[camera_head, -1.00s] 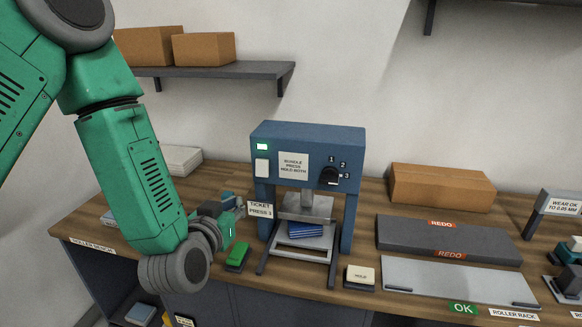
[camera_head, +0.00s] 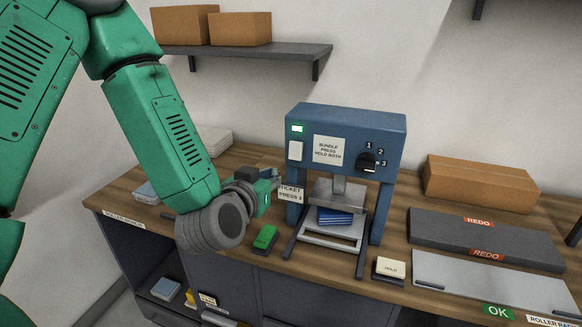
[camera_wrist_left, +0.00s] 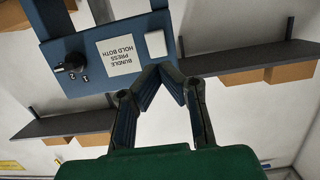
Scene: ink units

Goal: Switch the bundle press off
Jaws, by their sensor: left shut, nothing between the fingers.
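The blue bundle press (camera_head: 345,117) stands upright on the bench. My left gripper (camera_head: 276,182) is at the press's left side, lower than the switch. In the left wrist view, which looks upside down, my shut, empty fingers (camera_wrist_left: 159,70) point towards the press front near the white switch (camera_wrist_left: 156,43). Contact cannot be told. My right gripper is out of view.
A green button block (camera_head: 264,238) and a cream HOLD button (camera_head: 390,268) flank the press's feet. A ticket sign (camera_head: 291,194) stands at its left leg. Grey slabs (camera_head: 485,240) and a cardboard box (camera_head: 480,184) lie to the right. A shelf (camera_head: 250,55) hangs above.

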